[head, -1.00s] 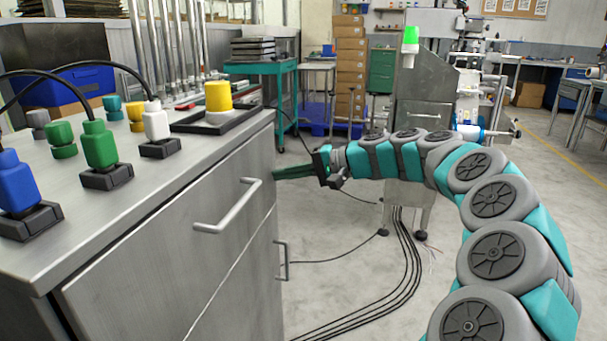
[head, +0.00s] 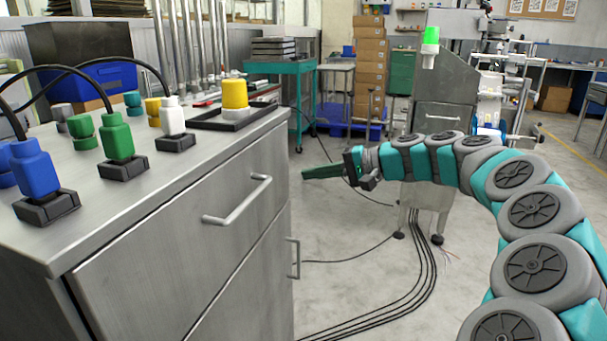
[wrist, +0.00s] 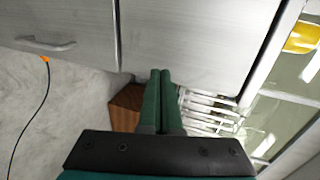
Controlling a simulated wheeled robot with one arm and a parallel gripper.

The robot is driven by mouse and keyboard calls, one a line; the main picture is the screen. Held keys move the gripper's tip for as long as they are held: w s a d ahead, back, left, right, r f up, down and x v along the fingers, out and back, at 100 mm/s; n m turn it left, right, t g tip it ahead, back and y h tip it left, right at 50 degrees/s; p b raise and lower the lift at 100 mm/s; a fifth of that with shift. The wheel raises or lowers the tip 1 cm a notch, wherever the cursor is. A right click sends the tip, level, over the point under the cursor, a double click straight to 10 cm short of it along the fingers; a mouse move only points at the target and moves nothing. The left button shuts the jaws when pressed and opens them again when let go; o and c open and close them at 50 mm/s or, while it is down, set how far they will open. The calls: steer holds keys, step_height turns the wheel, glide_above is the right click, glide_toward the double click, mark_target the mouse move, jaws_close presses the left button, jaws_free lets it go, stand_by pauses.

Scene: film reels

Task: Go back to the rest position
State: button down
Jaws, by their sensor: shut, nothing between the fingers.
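My gripper (head: 322,171) is at the end of my grey and teal arm, in the middle of the head view. It is to the right of the metal cabinet (head: 190,240), over open floor and apart from the cabinet in that view. In the wrist view its two green fingers (wrist: 159,100) lie side by side, shut, with nothing between them. The arm curves in from the lower right.
On the cabinet top are a blue plug (head: 35,170), a green plug (head: 115,137), a white plug (head: 171,116) and a yellow knob (head: 234,94). A drawer handle (head: 240,203) sticks out. Black cables (head: 415,280) cross the floor. A metal machine (head: 440,100) stands behind my arm.

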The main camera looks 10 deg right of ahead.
steer(key=v, duration=1)
steer(key=s+a+n+g+h, duration=0.1)
steer(key=s+a+n+g, duration=0.35)
steer(key=a, duration=0.75)
steer(key=s+a+f+g+h, duration=0.2)
steer(key=s+a+f+h, duration=0.35)
steer(key=s, duration=0.75)
steer(key=s+d+f+g+h, duration=0.1)
steer(key=s+d+f+h, duration=0.2)
steer(key=s+f, duration=0.5)
steer(key=s+d+f+n+g+h, duration=0.1)
steer(key=s+d+f+h, duration=0.2)
steer(key=s+f, duration=0.6)
steer(key=s+d, duration=0.1)
steer(key=s, duration=0.4)
steer(key=shift+s+d+g, duration=0.2)
steer(key=shift+s+g, duration=0.05)
steer(key=shift+g, duration=0.1)
steer(key=shift+n, duration=0.25)
